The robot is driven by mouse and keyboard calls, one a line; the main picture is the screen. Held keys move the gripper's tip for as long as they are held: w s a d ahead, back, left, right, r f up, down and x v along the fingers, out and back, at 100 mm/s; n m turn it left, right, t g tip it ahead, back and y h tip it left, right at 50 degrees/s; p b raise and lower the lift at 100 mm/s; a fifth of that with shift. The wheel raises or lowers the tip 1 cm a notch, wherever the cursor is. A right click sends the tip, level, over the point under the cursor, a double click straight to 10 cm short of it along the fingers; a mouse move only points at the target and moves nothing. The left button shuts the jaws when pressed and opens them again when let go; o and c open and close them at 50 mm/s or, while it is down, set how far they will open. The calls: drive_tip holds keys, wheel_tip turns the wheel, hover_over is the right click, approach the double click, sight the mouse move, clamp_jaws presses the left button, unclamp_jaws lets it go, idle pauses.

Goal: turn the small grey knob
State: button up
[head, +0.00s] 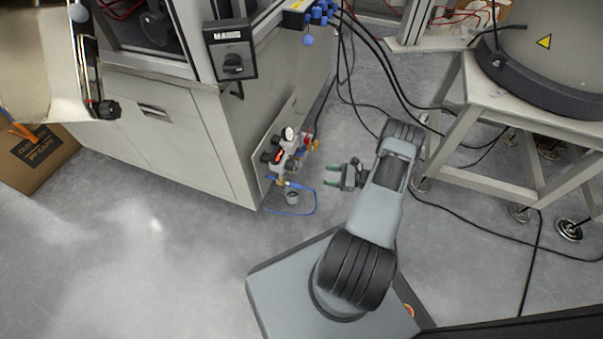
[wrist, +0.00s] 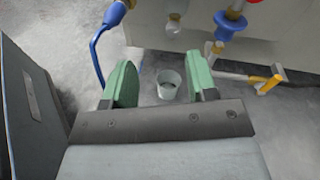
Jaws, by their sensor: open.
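My gripper (head: 332,175) is open and empty, its green fingers apart. It points left at the air service unit (head: 285,150) on the cabinet's side, with a clear gap between them. That unit has a round gauge, dark knobs and red and blue parts. In the wrist view my gripper (wrist: 160,82) has a small grey cup (wrist: 168,85) beyond and between its fingers. A dark rotary switch knob (head: 233,64) is on the box high on the cabinet corner. I cannot tell for sure which part is the small grey knob.
A blue hose (wrist: 98,45) hangs left of the fingers, and a yellow-handled valve (wrist: 268,80) is on the right. A white stand (head: 470,110) with a grey drum is to the right. Black cables cross the floor behind my arm. The floor (head: 150,240) at front left is clear.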

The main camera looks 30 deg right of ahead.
sight(296, 171)
drive_tip(key=w+a+f+m+t+h+b, duration=0.1)
drive_tip(key=w+a+f+m+t+b, duration=0.1)
drive_tip(key=w+a, duration=0.6)
drive_tip(key=shift+w+f+m+t+b, duration=0.3)
drive_tip(key=shift+f+t+b, duration=0.1)
drive_tip(key=shift+f+b, duration=0.5)
drive_tip(key=shift+d+f, duration=0.1)
drive_tip(key=c, duration=0.9)
